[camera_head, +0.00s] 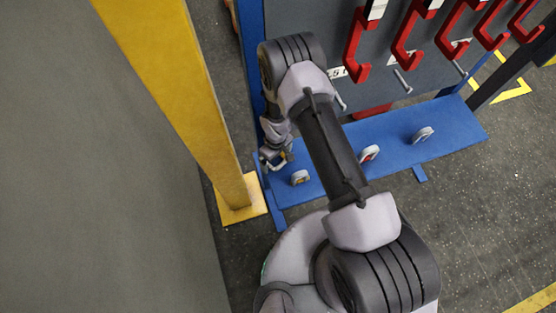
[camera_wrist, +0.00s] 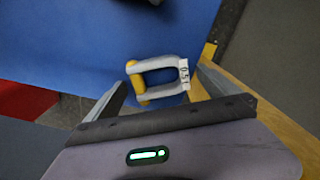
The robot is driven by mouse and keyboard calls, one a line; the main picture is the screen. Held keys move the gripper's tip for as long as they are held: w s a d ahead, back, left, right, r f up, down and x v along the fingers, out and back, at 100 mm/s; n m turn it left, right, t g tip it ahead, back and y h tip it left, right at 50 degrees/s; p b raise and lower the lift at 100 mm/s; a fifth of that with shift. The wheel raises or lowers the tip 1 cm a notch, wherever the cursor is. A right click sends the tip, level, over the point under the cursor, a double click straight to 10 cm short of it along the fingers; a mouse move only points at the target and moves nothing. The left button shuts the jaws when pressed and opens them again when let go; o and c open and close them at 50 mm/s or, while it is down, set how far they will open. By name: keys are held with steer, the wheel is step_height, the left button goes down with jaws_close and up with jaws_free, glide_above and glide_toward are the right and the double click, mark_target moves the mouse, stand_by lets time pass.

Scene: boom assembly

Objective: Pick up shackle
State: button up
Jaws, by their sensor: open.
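A grey shackle (camera_wrist: 160,66) with a yellow pin and a white label reading about "0.5T" shows in the wrist view on a blue surface. It lies between and just beyond the two fingers of my gripper (camera_wrist: 160,90). The fingers are spread, with a gap on either side of it. In the head view my gripper (camera_head: 275,159) is over the left end of the blue bench (camera_head: 445,120), by a shackle (camera_head: 299,177) with a yellowish mark. I cannot tell whether this is the same shackle; my arm hides part of the bench.
Two more shackles stand further right on the bench, one with a red mark (camera_head: 369,153) and one grey (camera_head: 422,134). A yellow post (camera_head: 190,90) rises close to the left of my gripper. A grey board with red hooks (camera_head: 408,37) and pegs stands behind the bench.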

steer(key=c, duration=1.9)
step_height(320, 180, up, 10)
steer(key=p, duration=0.3)
steer(key=shift+p, duration=0.4)
steer(key=shift+c, duration=0.2)
